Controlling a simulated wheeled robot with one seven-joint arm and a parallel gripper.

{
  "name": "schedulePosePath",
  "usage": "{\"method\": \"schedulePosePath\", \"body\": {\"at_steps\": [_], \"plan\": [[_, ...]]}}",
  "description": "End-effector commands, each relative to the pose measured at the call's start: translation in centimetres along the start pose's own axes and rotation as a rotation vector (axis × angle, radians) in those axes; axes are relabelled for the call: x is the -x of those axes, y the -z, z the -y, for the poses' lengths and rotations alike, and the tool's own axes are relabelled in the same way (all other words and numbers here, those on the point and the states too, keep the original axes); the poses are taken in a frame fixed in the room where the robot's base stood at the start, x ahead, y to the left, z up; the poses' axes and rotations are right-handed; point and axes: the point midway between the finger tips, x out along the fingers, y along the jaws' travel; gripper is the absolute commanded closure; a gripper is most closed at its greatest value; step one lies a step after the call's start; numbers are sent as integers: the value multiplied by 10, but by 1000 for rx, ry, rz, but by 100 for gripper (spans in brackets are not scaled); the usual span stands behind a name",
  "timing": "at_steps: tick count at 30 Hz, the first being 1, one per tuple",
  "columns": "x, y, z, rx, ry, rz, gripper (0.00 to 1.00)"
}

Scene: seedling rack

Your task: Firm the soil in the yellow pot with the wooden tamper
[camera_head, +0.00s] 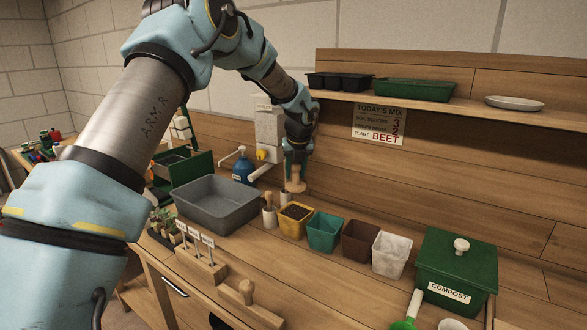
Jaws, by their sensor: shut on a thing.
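My gripper (297,160) is shut on the wooden tamper (295,184) and holds it upright, its wide round end down. The tamper appears above the yellow pot in the picture, with a gap between them; I cannot tell whether it is straight over the pot or behind it. The yellow pot (292,228) stands on the bench, with dark soil (296,211) showing inside its rim. The upper part of the tamper is hidden in the jaws.
A teal pot (323,234), a brown pot (359,242) and a white pot (391,256) stand in a row right of the yellow one. A green compost bin (456,268) is further right. A grey basin (216,204) and a small holder (269,214) with a wooden handle stand left.

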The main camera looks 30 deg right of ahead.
Motion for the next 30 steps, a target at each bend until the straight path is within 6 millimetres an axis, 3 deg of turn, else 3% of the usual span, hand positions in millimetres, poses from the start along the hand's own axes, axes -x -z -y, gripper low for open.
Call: {"method": "schedulePosePath", "body": {"at_steps": [21, 30], "plan": [[-59, 25, 0, 0, 0, 0, 100], [-73, 30, 0, -1, 0, 0, 100]]}}
